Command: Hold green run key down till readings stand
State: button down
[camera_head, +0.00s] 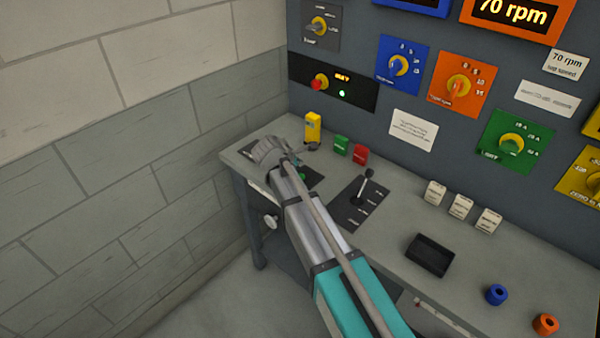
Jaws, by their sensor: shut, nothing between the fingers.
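My gripper (298,161) is at the far left end of the bench, over a dark panel (316,180) set in the bench top. It is shut, with nothing seen between its fingers. A small green spot (302,176), which looks like the green run key, shows right beside the fingertips on that panel. My arm covers much of it, so I cannot tell whether the fingers touch or press it. An orange-framed display (513,12) at the top right reads 70 rpm, and a white card (567,64) below it also reads 70 rpm.
A yellow block (313,127), a green block (341,145) and a red block (360,154) stand behind my gripper. A lever (367,185) rises from another dark plate. Knob panels line the back wall. A black tray (430,255) sits further right. A block wall closes the left.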

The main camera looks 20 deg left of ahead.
jog(key=shift+r+p, duration=0.65)
jog(key=shift+r, duration=0.3)
jog(key=shift+f, duration=0.1)
dwell(1.4)
